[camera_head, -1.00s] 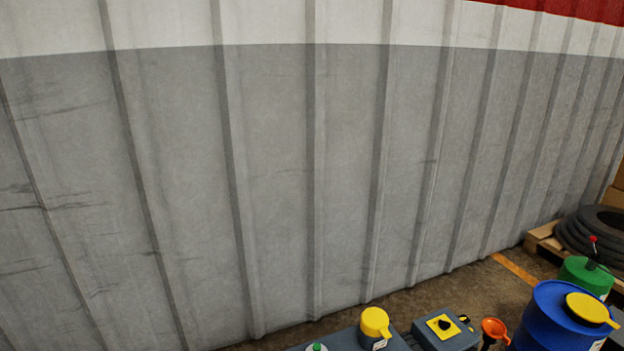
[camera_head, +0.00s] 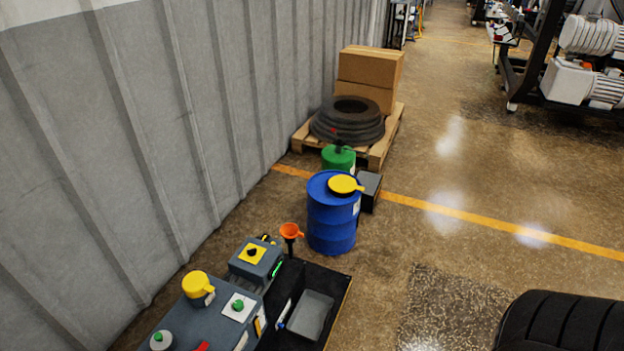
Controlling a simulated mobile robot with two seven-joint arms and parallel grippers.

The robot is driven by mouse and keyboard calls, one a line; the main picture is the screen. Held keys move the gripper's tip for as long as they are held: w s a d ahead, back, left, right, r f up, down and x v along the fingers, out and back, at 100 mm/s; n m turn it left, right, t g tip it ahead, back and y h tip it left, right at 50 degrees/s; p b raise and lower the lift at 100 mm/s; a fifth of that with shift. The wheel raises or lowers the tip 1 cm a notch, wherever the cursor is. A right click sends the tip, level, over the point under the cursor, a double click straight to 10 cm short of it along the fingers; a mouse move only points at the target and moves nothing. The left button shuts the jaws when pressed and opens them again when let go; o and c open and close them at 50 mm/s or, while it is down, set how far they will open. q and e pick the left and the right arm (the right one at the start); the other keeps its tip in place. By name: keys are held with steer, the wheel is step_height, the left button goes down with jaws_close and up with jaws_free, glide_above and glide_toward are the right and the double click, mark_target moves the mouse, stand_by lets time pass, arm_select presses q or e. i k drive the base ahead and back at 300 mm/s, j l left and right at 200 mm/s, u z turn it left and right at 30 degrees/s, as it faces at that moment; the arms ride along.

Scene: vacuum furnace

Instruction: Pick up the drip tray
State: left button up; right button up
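A grey shallow rectangular tray (camera_head: 311,315) lies inside a black open-topped box (camera_head: 336,315) at the bottom centre of the head view. It looks like the drip tray, but I cannot be sure. A thin white and blue item (camera_head: 283,315) lies beside its left side. The near part of the black box is cut off by the frame's bottom edge. Neither of my grippers is in view.
A grey-blue bench top (camera_head: 215,326) with a yellow-capped container (camera_head: 197,286) stands left of the box. An orange funnel (camera_head: 291,231) and blue drum (camera_head: 332,222) stand behind. A pallet (camera_head: 382,146) is farther back. Floor to the right is mostly open.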

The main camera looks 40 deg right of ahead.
mark_target(312, 313)
steer(key=z, duration=1.2)
steer(key=l+u, duration=0.1)
steer(key=l, duration=0.45)
steer(key=i+l+u, duration=0.15)
steer(key=l, duration=0.4)
steer(key=i+l+u, duration=0.15)
steer(key=l, duration=0.3)
steer(key=i+l+u, duration=0.15)
steer(key=l, duration=0.25)
steer(key=k, duration=0.05)
